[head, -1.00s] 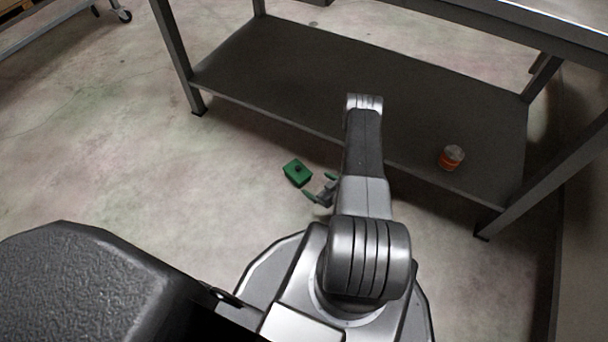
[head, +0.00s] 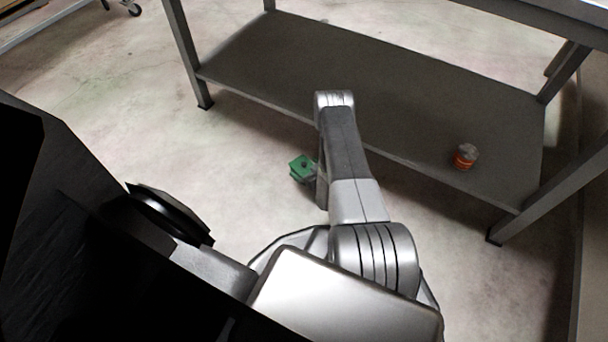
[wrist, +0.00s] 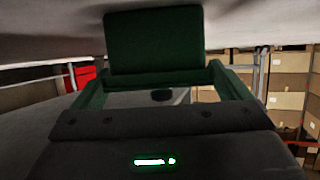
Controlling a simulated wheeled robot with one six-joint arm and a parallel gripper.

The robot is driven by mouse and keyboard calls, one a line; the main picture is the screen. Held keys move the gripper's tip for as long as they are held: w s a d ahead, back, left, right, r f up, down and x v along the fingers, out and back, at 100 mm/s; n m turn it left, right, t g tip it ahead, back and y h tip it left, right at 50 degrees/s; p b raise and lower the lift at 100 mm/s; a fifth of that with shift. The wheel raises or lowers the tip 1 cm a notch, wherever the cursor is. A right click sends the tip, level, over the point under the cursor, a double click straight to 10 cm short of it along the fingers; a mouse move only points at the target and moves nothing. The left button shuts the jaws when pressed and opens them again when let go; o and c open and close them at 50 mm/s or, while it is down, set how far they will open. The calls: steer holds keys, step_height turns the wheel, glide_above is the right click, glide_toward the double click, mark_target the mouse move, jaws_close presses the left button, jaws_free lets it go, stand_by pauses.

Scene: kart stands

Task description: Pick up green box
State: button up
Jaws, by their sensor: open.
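The green box (head: 301,165) is on the floor in front of the shelf, just left of my arm in the head view. In the wrist view the green box (wrist: 153,40) fills the top middle, at the ends of the green fingers. My gripper (wrist: 158,72) is open, with one finger toward each side of the box. I cannot tell whether the fingers touch it. In the head view my arm and the box largely hide the gripper.
A dark table with a low shelf (head: 400,120) stands just behind the box. An orange and grey can (head: 465,157) is on the shelf at the right. Table legs (head: 188,55) stand at the corners. The floor left of the box is clear.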

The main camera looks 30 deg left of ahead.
steer(key=shift+x, duration=0.8)
steer(key=shift+c, duration=0.3)
steer(key=c, duration=1)
steer(key=shift+r, duration=0.1)
